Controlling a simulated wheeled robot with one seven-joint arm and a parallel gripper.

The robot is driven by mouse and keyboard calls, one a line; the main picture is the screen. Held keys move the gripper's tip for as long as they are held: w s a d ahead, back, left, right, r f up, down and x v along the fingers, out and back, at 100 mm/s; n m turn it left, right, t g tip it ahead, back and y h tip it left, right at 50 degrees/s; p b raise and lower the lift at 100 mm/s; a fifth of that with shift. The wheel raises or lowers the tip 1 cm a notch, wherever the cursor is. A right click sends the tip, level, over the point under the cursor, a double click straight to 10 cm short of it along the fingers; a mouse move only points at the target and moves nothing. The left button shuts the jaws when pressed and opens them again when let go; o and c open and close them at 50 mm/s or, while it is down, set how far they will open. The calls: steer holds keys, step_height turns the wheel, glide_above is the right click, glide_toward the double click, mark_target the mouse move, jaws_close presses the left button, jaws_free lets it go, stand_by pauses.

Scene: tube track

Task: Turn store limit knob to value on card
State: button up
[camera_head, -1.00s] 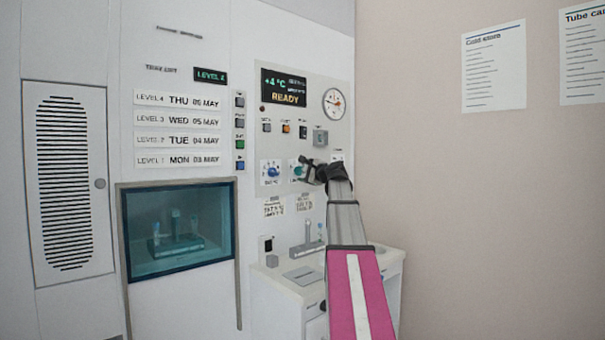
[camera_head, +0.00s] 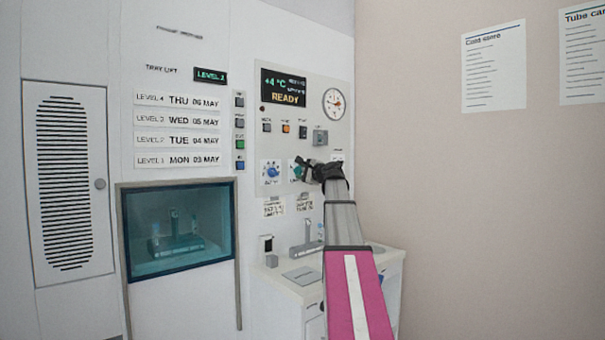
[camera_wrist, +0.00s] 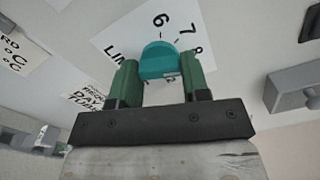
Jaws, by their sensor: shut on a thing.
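The teal limit knob (camera_wrist: 158,60) sits between the two green fingers of my gripper (camera_wrist: 160,80) in the wrist view, and the fingers are closed on its sides. Its white dial plate shows the numbers 6, 7 and part of an 8, plus the letters "LIM". The fingers hide the rest of the scale and the knob's pointer cannot be made out. In the head view my gripper (camera_head: 304,170) reaches the teal knob (camera_head: 296,173) on the panel. Small cards (camera_head: 304,203) hang below the knobs; their writing is too small to read there.
A blue knob (camera_head: 271,171) is just left of the teal one. Above are buttons (camera_head: 286,128), a grey switch box (camera_head: 320,138), a gauge (camera_head: 334,103) and a display (camera_head: 284,86) reading +4 °C, READY. A white counter (camera_head: 285,283) juts out below.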

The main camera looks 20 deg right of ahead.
steer(key=n, duration=0.4)
steer(key=shift+n, duration=1.6)
steer(key=o, duration=0.9)
steer(key=shift+s, duration=0.1)
steer(key=v, duration=1)
steer(key=shift+s+d, duration=0.15)
steer(key=shift+s, duration=0.15)
